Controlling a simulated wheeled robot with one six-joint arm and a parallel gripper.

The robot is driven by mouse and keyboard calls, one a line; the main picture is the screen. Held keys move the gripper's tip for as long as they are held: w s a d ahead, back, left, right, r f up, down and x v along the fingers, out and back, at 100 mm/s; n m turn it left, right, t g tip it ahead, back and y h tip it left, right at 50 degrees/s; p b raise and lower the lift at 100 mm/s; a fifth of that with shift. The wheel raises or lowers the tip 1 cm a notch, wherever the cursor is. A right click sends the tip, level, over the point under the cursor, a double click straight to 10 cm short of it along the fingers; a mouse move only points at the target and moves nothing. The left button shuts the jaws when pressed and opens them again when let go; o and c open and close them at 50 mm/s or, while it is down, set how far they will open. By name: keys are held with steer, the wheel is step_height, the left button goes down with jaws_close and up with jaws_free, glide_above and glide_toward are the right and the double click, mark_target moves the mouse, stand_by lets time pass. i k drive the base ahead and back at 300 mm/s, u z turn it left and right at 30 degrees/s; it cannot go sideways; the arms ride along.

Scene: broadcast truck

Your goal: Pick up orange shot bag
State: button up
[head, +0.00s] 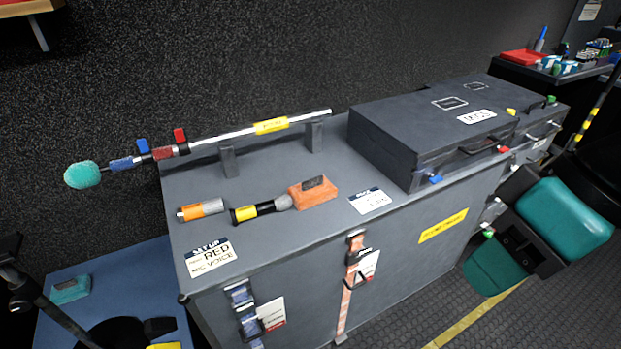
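The orange shot bag (309,195) is a small orange block with a dark patch on top. In the head view it lies on the grey cabinet top (300,232), near the middle. Its left end is close to the head of a black handheld microphone with a yellow band (245,213), and I cannot tell whether they touch. The bag's top and front are in plain view. My gripper is not recognisable in this view.
A boom pole (262,128) with a teal tip rests on two supports behind the bag. A closed grey case (400,130) stands to the right. An orange-banded cylinder (201,209) and printed cards lie nearby. A teal-padded seat (565,220) is at right.

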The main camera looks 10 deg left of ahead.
mark_target(308, 194)
steer(key=u, duration=0.7)
steer(key=i, duration=0.85)
steer(key=u, duration=0.9)
